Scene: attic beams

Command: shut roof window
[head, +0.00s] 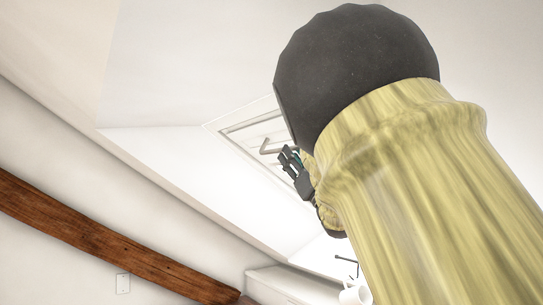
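The roof window (240,122) is set in the sloped white ceiling near the middle of the head view. It has a pale frame with slats or bars inside. A light bent handle (266,147) shows at its lower part. My gripper (287,157) is dark and sits at the handle's right end, overlapping it in the picture. I cannot tell whether it touches the handle or whether its fingers are closed. My own arm hides the right side of the window, and I cannot tell how far it stands open.
A brown wooden beam (95,238) runs along the lower left wall. A white mug (354,294) and a thin dark stand (347,262) show at the bottom. The ceiling left of the window is clear.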

